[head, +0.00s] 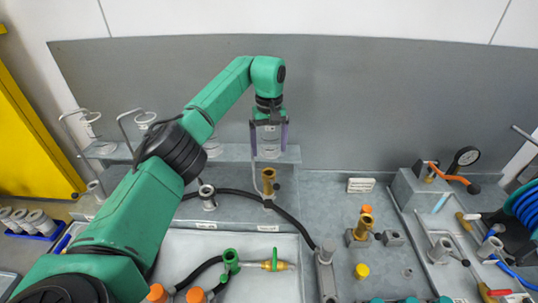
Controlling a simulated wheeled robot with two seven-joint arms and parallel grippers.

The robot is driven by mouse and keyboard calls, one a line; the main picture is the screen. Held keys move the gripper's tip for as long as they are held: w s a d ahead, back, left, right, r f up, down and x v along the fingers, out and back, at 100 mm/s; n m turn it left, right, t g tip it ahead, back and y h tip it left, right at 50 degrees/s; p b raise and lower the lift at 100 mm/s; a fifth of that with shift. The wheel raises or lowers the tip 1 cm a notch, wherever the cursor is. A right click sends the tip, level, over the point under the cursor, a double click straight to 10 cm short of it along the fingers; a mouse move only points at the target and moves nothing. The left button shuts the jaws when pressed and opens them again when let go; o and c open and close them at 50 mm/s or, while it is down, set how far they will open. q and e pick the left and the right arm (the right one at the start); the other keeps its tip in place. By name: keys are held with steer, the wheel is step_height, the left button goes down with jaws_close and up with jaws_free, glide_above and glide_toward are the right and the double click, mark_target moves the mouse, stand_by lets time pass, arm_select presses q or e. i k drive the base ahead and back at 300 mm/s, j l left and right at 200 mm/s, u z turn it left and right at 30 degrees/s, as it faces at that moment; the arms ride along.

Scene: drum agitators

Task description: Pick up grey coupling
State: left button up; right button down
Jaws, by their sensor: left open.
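My left gripper (268,137) points down at the back shelf, its two fingers apart. A pale grey, partly clear cylinder (269,147) stands on the shelf between the fingers; I cannot tell whether they touch it. Several grey cylindrical pieces could be the grey coupling, and I cannot tell which one it is. One grey piece (440,251) stands in the right tray and another grey cylinder (490,247) is to its right. A grey fitting (207,197) stands on the bench below the shelf. My right gripper is not in view.
The grey shelf (232,153) runs along the back, with wire holders (88,128) at its left. A black hose (285,213) crosses the bench. A brass fitting (362,225) and a yellow cap (361,271) stand right of centre. A blue tray (38,236) holds grey cylinders.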

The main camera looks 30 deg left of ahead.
mark_target(328, 247)
steer(key=k+l, duration=0.5)
steer(key=k, duration=0.2)
steer(key=k+l, duration=0.45)
steer(key=k, duration=0.2)
